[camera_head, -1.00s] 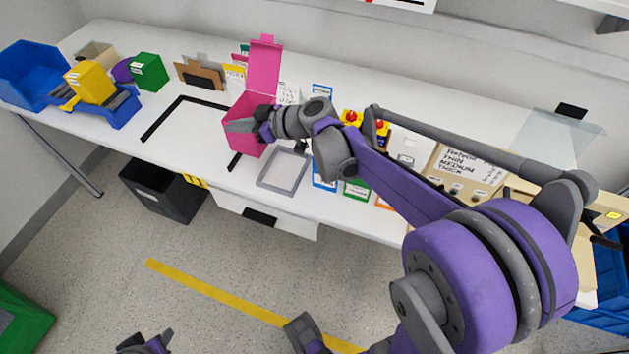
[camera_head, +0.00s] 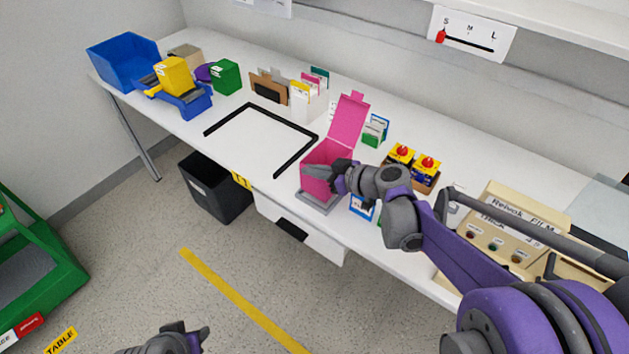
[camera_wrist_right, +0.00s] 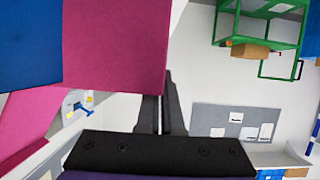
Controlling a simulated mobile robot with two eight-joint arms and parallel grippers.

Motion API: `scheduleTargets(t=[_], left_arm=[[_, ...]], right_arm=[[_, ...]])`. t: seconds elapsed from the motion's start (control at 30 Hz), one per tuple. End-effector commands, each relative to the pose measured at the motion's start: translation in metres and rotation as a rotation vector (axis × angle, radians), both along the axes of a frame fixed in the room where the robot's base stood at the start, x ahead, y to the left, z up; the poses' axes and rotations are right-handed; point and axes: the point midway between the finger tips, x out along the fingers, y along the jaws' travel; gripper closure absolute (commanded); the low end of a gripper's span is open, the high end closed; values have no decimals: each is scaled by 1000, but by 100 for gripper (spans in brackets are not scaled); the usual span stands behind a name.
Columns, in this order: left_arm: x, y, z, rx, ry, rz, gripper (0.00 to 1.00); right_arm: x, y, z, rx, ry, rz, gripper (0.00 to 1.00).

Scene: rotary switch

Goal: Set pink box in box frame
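The pink box (camera_head: 318,156), with its lid standing up, is at the table's front edge in the head view. It is over the grey box frame (camera_head: 314,203), whose front part shows below it; I cannot tell whether the box is seated in it or just above. My right gripper (camera_head: 318,173) is at the box's front right side, with its fingers close together on the box wall. In the right wrist view the pink wall (camera_wrist_right: 115,50) covers part of one finger of the right gripper (camera_wrist_right: 160,100). My left gripper (camera_head: 190,335) is low over the floor, empty, its opening unclear.
A black outline (camera_head: 250,107) lies on the table left of the box. Card holders (camera_head: 307,100) stand behind it. Red-button units (camera_head: 427,165) and a beige panel (camera_head: 500,225) are to the right.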

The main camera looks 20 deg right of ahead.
Motion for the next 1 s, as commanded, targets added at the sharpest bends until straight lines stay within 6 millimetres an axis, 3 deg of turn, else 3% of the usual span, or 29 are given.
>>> scheduleTargets(t=[0.23,0.63,0.8,1.0], left_arm=[[-1,0,-7,0,2,0,56],[-1,0,-10,0,3,0,56],[-1,0,-9,0,3,0,56],[-1,0,-9,0,3,0,56]], right_arm=[[0,0,-33,0,0,0,100],[0,0,-39,0,0,0,100],[0,0,-38,0,0,0,68],[0,0,-38,0,0,0,67]])
